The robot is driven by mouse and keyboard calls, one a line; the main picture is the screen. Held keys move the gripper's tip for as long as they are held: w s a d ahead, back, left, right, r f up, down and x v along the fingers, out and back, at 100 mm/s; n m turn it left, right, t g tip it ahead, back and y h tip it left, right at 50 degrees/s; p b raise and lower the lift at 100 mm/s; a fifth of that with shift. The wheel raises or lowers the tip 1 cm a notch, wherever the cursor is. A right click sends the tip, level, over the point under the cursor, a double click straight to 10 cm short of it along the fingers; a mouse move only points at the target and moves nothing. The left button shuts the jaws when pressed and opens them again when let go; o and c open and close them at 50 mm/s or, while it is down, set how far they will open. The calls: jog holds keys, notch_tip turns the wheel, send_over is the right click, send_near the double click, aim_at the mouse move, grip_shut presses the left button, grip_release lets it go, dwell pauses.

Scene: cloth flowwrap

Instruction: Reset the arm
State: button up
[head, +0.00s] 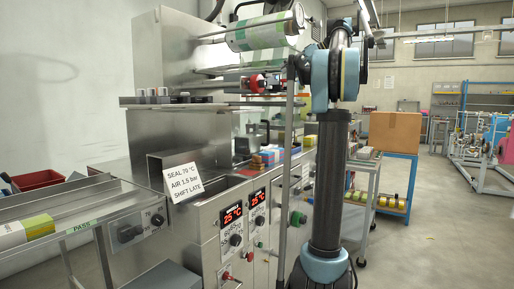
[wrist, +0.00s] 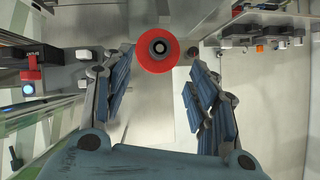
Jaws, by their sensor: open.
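My gripper (wrist: 159,62) is open in the wrist view, its two blue-padded fingers spread left and right. A round red knob (wrist: 141,50) with a dark centre shows between and beyond the fingertips. I cannot tell whether either finger touches it. In the head view my arm (head: 333,170) stands upright in front of the wrapping machine (head: 175,135), bent over at the top. My gripper cannot be made out clearly there. A red part (head: 256,83) shows beside the arm's top, below the film roll (head: 265,34).
A control panel (head: 233,225) with red displays and knobs is left of my arm. A note (head: 184,183) leans on the machine. A cart (head: 370,185) and a cardboard box (head: 395,132) stand to the right. Open floor lies at the lower right.

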jog(key=s+a+f+m+g+h, duration=0.1)
jog(key=s+a+f+m+h, duration=0.2)
jog(key=s+f, duration=1)
jog(key=s+a+f+m+g+h, duration=0.2)
jog(key=s+a+f, duration=0.3)
jog(key=s+f, duration=0.75)
jog(key=s+d+f+m+h, duration=0.1)
jog(key=s+f, duration=0.5)
jog(key=f, duration=0.6)
jog(key=s+d+f+m+h, duration=0.1)
jog(key=s+f, duration=0.5)
jog(key=f, duration=0.7)
jog(key=s+d+f+m+h, duration=0.2)
jog(key=s+f, duration=0.4)
jog(key=f, duration=0.6)
jog(key=shift+d+f+h, duration=0.25)
jog(key=shift+d+h, duration=0.05)
jog(key=shift+h, duration=0.6)
jog(key=shift+w+f, duration=0.2)
jog(key=shift+w, duration=0.25)
